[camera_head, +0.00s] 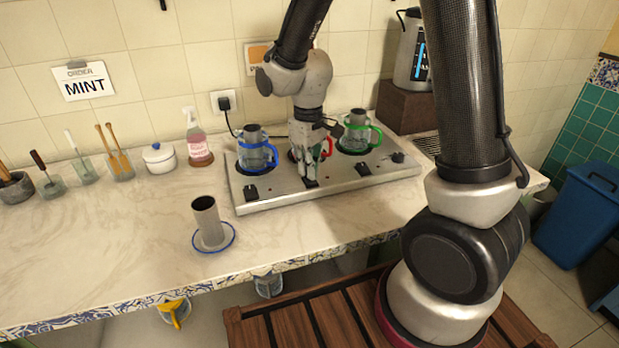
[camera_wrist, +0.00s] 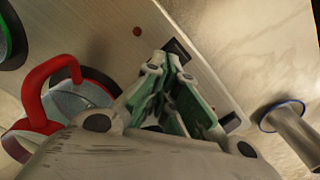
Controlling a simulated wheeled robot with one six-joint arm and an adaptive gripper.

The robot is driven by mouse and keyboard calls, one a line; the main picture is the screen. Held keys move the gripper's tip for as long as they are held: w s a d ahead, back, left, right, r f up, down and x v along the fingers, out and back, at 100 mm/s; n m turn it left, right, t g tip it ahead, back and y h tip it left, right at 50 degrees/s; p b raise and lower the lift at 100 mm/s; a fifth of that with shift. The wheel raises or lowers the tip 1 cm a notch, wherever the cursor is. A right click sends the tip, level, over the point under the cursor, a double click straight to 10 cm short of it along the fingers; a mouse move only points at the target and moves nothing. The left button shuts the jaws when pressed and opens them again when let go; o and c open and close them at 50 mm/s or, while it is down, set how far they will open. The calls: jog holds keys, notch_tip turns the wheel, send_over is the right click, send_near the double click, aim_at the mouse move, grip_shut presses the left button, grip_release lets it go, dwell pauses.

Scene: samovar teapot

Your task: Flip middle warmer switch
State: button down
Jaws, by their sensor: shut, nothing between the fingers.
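The warmer (camera_head: 284,197) is a flat metal unit with several black switches along its front edge. The middle switch (camera_head: 310,183) is right below my gripper (camera_head: 312,177) and partly hidden by it. In the wrist view the middle switch (camera_wrist: 178,47) shows just beyond the fingertips of my gripper (camera_wrist: 168,66). My fingers are shut and empty, pointing down at it. I cannot tell whether they touch it. The left switch (camera_head: 251,192) and right switch (camera_head: 362,169) stand clear to either side.
Glass pots with blue (camera_head: 257,154), red (camera_wrist: 54,97) and green (camera_head: 359,133) handles sit on the warmer behind my gripper. A metal cup (camera_head: 207,222) stands on a blue-rimmed saucer (camera_head: 229,246) at front left. The counter before the warmer is otherwise clear.

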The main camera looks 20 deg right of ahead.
jog(key=shift+r, duration=3.45)
